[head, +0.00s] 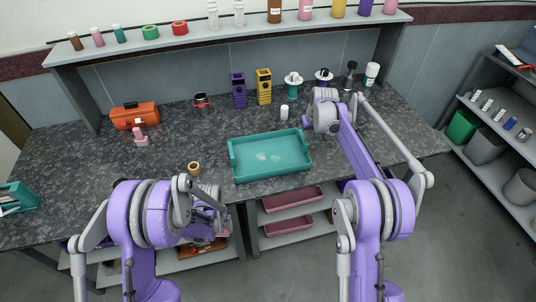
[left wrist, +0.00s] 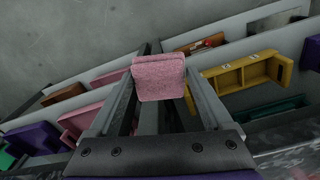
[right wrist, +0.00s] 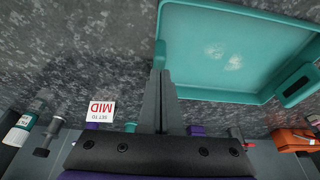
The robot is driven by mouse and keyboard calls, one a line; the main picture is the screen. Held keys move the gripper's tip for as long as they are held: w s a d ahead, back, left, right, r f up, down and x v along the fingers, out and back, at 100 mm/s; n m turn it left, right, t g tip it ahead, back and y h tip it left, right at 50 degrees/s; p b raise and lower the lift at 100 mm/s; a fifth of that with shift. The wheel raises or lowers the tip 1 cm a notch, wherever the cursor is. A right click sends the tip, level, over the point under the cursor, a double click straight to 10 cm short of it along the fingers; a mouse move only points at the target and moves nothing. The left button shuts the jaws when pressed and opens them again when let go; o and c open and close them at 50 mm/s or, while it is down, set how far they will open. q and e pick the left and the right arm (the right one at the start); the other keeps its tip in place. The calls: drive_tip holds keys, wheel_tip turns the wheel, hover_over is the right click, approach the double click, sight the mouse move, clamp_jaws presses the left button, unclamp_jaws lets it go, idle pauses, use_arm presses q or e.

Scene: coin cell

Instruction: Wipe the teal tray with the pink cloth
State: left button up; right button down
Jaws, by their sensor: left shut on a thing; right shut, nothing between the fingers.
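The teal tray (head: 292,165) lies on the dark speckled counter, and pale smudges show on its floor. It also fills the upper right of the right wrist view (right wrist: 190,80), smudges included. The pink cloth (left wrist: 159,78) is folded and pinched between the fingertips of my left gripper (left wrist: 160,98). That gripper is in front of the counter, low and away from the tray; shelves show behind it. In the head view my own arm mostly hides it. My right gripper (right wrist: 162,75) is shut and empty, above the counter near the tray's edge.
A tan roll (head: 193,168) stands left of the tray, and a white bottle (head: 284,113) behind it. An orange toolbox (head: 135,115), purple and yellow racks (head: 264,86) and stands line the back. A sign (right wrist: 97,108) reads "SET TO MID". The counter between toolbox and tray is mostly clear.

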use_arm(q)
drive_tip(key=shift+s+f, duration=0.2)
drive_tip(key=shift+f, duration=0.1)
use_arm(e)
drive_tip(key=shift+f, duration=0.55)
drive_tip(key=shift+r, duration=0.1)
